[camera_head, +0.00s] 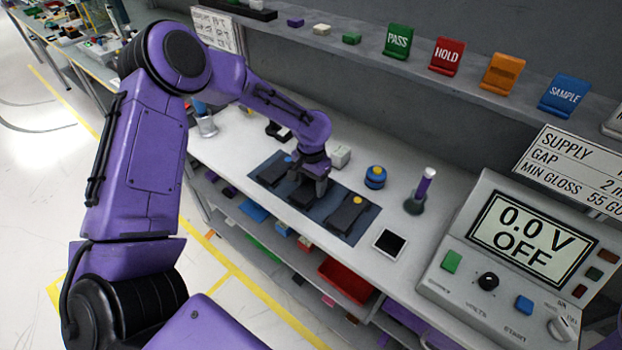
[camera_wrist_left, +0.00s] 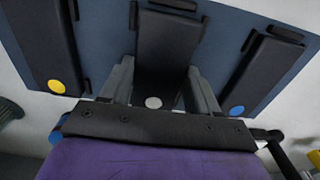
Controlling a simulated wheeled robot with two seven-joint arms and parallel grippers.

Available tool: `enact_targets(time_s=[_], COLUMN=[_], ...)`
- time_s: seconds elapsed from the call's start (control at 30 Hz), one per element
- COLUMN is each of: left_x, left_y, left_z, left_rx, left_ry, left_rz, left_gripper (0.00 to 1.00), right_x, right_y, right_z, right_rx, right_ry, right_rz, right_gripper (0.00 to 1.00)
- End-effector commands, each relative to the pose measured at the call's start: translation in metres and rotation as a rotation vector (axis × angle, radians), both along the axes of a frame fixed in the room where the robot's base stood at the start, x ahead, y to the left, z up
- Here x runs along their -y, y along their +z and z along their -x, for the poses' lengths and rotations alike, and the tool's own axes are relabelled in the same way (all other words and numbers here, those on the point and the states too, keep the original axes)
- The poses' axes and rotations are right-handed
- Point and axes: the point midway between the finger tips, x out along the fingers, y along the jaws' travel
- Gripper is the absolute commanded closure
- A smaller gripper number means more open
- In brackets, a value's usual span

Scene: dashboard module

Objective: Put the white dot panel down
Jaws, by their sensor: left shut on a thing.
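The white dot panel is the dark middle panel (camera_head: 303,195) at the blue mat (camera_head: 326,206). In the left wrist view it is the dark panel (camera_wrist_left: 166,45) with a white dot (camera_wrist_left: 153,102) at its near end. My left gripper (camera_head: 310,183) points down over it, and in the wrist view its fingers (camera_wrist_left: 160,80) are shut on the panel's sides. The panel lines up with the black clips at the mat's middle. I cannot tell whether it touches the mat. My right gripper is not in view.
A yellow-dot panel (camera_head: 345,216) and a blue-dot panel (camera_head: 273,172) lie on the mat at either side. A white block (camera_head: 340,157), a blue round pot (camera_head: 375,177) and a black-topped pad (camera_head: 389,243) stand nearby. The supply unit (camera_head: 520,260) is at right.

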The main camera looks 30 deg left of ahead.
Motion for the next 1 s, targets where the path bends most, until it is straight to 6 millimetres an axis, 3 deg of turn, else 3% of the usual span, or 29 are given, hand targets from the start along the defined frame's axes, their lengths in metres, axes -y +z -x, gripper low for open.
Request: enact_targets(time_s=[0.3, 0.33, 0.4, 0.67, 0.83, 1.0], left_x=[0.000, 0.000, 0.000, 0.000, 0.000, 0.000], left_y=[-0.005, -0.006, -0.005, -0.005, -0.010, 0.038], left_z=[0.000, 0.000, 0.000, 0.000, -0.001, 0.000], left_rx=[0.000, 0.001, 0.001, 0.001, 0.004, 0.006], left_ry=[0.001, 0.001, 0.001, 0.001, 0.001, 0.000], left_rz=[-0.001, -0.001, 0.000, 0.000, 0.002, -0.003], left_gripper=[0.71, 0.36, 0.14, 0.14, 0.14, 0.14], right_x=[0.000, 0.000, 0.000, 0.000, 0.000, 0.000], right_y=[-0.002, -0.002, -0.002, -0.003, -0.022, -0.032], right_z=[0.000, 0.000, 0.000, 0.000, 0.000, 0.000], right_rx=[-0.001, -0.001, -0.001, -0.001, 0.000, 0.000], right_ry=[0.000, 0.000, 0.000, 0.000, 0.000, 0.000], right_rz=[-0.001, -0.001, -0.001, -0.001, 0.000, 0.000], right_gripper=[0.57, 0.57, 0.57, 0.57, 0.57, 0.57])
